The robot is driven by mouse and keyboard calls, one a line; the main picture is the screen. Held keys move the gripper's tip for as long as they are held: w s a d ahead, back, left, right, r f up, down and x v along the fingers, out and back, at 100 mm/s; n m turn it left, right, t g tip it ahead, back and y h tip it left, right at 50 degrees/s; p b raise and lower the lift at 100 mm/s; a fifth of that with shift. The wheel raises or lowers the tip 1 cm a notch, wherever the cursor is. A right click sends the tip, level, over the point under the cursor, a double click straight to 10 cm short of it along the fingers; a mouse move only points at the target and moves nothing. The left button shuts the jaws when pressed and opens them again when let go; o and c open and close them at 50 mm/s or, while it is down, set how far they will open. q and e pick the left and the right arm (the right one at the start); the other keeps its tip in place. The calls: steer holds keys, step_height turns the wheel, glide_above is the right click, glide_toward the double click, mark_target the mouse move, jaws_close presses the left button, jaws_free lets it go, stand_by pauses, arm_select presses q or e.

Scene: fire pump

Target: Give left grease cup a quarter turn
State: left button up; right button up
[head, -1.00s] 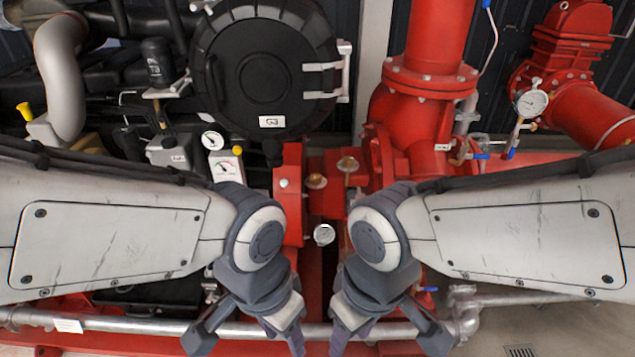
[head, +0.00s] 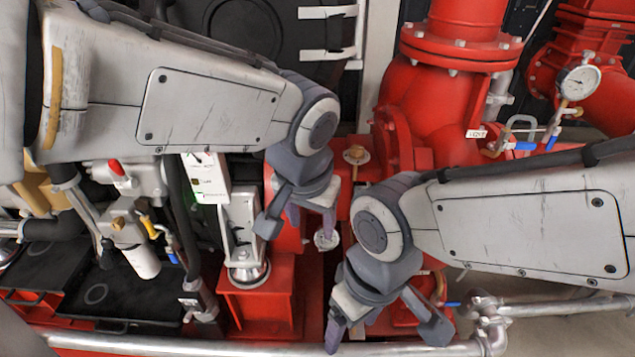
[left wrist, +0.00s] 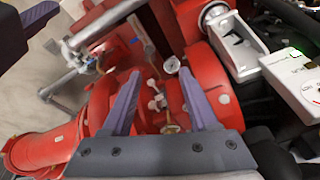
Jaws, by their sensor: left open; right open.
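My left gripper (head: 298,222) is open, pointing down over the red shaft area between engine and pump. It also shows in the left wrist view (left wrist: 159,75), with empty jaws. The right-hand brass grease cup (head: 355,155) stands right of my left wrist in the head view. The left cup is not clear there and seems hidden behind my left wrist. In the left wrist view a pale fitting (left wrist: 157,103) and a brass disc (left wrist: 170,129) show between the fingers; I cannot tell which is the left cup. My right gripper (head: 385,335) is open and empty, lower down.
A small round gauge (head: 326,240) sits close to my left fingertips. The red pump casing (head: 440,110) rises at right, with a larger gauge (head: 580,82). A white panel box (head: 207,178) stands left of my left gripper. A silver pipe (head: 250,347) crosses the front.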

arm_select(q)
steer(key=w+d+f+n+t+y+b, duration=0.1)
steer(key=w+f+n+t+b, duration=0.15)
steer(key=w+b, duration=0.65)
steer(key=w+d+f+n+t+y+b, duration=0.15)
steer(key=w+n+t+b, duration=0.35)
steer(key=w, duration=0.8)
steer(key=shift+m+g+h, duration=0.35)
steer(key=shift+m+g, duration=0.4)
steer(key=shift+g, duration=0.1)
steer(key=x, duration=0.3)
steer(key=b+x, duration=0.1)
steer(key=x, duration=0.2)
steer(key=b+x, duration=0.1)
steer(key=x, duration=0.3)
steer(key=shift+s+a, duration=0.2)
steer(key=shift+a, duration=0.2)
arm_select(e)
step_height(320, 180, down, 19)
steer(key=shift+r, duration=0.2)
